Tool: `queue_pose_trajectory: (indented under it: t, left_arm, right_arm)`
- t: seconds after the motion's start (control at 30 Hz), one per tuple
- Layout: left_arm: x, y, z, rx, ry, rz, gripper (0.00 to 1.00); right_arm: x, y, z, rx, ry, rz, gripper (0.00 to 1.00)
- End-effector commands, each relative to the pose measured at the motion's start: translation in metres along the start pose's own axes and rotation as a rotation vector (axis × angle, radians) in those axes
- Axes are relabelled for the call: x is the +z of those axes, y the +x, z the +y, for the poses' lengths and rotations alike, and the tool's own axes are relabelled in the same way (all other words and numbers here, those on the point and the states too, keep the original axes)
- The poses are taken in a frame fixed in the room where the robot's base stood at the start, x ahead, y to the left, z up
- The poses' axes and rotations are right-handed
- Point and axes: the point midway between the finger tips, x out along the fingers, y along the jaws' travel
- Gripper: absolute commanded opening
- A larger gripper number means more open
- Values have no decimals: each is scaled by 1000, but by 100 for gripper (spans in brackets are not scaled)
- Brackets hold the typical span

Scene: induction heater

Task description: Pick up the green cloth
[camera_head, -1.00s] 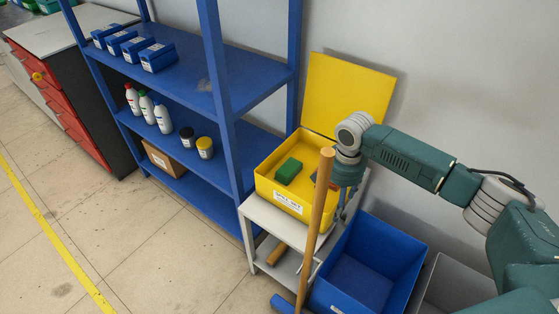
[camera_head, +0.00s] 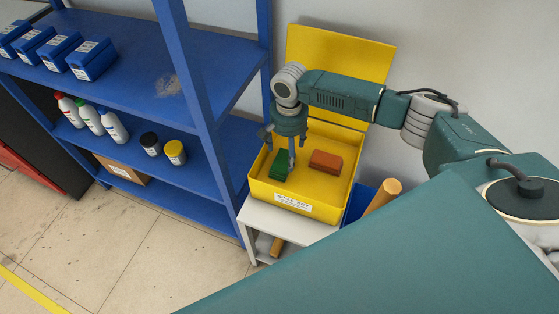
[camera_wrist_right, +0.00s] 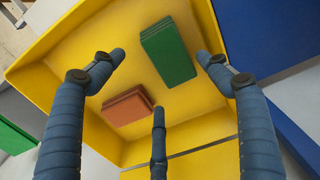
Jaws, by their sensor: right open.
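The green cloth (camera_head: 281,166) is a folded block lying in the left part of the yellow spill kit box (camera_head: 328,205), whose lid stands open behind it. It also shows in the right wrist view (camera_wrist_right: 168,52), beyond the fingertips. My right gripper (camera_head: 279,150) is open and points down into the box above the cloth, with one finger overlapping the cloth in the head view. In the wrist view the spread fingers (camera_wrist_right: 160,75) hold nothing, and the cloth lies nearer the right finger. My left gripper is not in view.
A red-brown folded block (camera_head: 325,161) lies beside the cloth in the box. The box stands on a small grey table (camera_head: 251,220) next to a blue shelf (camera_head: 216,150) with bottles, jars and bins. A wooden handle (camera_head: 384,193) rises at the right.

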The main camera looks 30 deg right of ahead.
Motion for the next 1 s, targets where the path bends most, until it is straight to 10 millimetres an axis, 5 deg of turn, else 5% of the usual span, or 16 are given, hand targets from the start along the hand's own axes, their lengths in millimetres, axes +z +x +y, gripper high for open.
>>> queue_pose_trajectory:
  t: [0.2, 0.53, 0.83, 1.0]
  left_arm:
    - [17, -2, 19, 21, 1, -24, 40]
    - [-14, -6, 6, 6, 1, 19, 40]
    - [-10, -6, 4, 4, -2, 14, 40]
    - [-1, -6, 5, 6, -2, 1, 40]
  right_arm:
    - [0, 19, -1, -2, -1, 1, 76]
    - [-2, 63, -3, -1, 0, 0, 76]
    - [-3, 70, -3, -2, -1, 1, 76]
    - [-3, 70, -3, -2, -1, 1, 46]
